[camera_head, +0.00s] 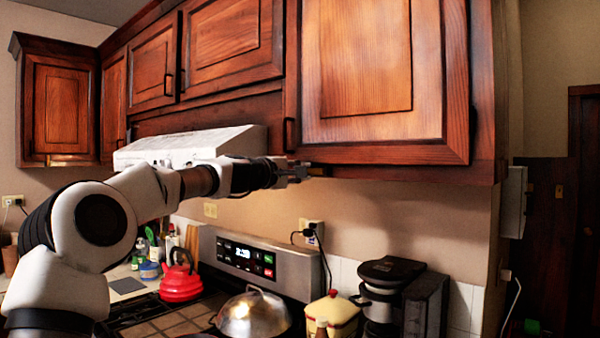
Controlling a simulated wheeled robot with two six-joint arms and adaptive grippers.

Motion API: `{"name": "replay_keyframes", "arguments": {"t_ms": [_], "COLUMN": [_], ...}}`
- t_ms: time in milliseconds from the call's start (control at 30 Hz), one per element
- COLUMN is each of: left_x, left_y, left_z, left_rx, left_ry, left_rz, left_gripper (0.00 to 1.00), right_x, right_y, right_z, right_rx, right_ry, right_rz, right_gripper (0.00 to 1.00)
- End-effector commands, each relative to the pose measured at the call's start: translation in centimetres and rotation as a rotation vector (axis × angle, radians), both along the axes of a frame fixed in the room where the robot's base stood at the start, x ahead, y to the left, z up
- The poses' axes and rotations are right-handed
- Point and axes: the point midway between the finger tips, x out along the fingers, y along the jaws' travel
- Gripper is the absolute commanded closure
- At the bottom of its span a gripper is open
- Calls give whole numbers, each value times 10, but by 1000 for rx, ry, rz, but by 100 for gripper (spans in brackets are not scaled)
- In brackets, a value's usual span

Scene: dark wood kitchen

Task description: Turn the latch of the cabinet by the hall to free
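The cabinet by the hall (365,65) is the large upper wooden cabinet at the right, and its door looks closed. A dark handle (289,134) is on the lower left of its door. A small brass-coloured piece (318,171), which looks like the latch, sits at the cabinet's lower left edge; its turn position is too small to tell. My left arm reaches in from the left, and my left gripper (297,173) is at the left end of this piece, touching or very close. Whether its fingers are open or shut cannot be made out. My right gripper is out of view.
A white range hood (190,147) is behind my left arm. Below are the stove with a red kettle (181,281) and a silver domed lid (253,315), a yellow canister (333,313) and a black coffee maker (388,285).

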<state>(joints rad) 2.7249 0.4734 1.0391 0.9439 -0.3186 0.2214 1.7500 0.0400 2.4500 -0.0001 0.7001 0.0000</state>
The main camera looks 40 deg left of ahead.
Motion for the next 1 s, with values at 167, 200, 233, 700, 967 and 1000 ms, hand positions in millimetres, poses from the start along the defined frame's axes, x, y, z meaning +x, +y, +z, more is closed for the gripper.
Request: {"name": "replay_keyframes", "arguments": {"t_ms": [167, 200, 233, 700, 967, 1000], "left_x": [0, 0, 0, 1, 3, 4], "left_y": [0, 0, 0, -1, -1, 0], "left_z": [0, 0, 0, 29, 80, 85], "left_rx": [-1, -1, -1, 6, 5, 4], "left_ry": [0, 0, 0, -3, -1, -3], "left_rz": [0, 0, 0, 2, 1, 0], "left_gripper": [57, 57, 57, 57, 57, 57], "right_x": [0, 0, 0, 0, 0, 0], "right_y": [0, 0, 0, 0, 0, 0], "right_z": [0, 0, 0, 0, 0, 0], "right_rx": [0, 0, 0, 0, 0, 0], "right_ry": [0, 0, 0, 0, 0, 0], "right_rz": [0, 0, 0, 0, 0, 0], "right_gripper": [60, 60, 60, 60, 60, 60]}}
